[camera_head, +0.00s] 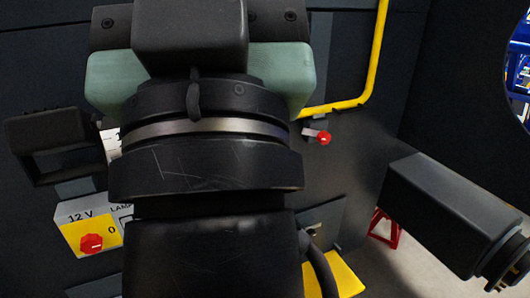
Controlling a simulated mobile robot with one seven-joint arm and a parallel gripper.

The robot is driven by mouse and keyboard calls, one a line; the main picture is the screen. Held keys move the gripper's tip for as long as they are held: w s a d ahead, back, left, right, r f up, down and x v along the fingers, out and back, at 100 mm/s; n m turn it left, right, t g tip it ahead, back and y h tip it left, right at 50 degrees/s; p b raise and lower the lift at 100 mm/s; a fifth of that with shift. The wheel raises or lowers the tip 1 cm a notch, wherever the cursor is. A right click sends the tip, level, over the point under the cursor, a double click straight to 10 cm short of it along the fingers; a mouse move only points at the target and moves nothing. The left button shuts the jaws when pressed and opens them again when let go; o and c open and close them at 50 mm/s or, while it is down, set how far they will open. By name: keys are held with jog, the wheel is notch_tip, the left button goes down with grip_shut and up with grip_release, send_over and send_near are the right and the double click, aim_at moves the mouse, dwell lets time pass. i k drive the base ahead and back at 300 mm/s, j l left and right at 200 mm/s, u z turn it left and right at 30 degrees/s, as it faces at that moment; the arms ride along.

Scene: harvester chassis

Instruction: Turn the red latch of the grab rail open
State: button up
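The red latch (324,138) shows as a small red knob on a short pale lever, just right of my wrist. It sits on the dark panel below the lower bar of the yellow grab rail (376,50). The rail runs down from the top and bends left behind my gripper. My gripper (200,78) is seen from behind, left of the latch and apart from it in the picture. Its fingertips are hidden by its own body, so I cannot tell how they stand or whether they touch anything.
A 12 V switch box (70,215) with a red knob (91,243) is at lower left. A black loop handle (22,160) is above it. A black box-shaped part (445,205) juts in at right. A red stand (384,228) is on the floor behind.

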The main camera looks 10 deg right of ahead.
aim_at(324, 137)
jog(key=i+l, duration=0.25)
jog(key=l, duration=0.15)
jog(key=i+l, duration=0.55)
jog(key=l, duration=0.25)
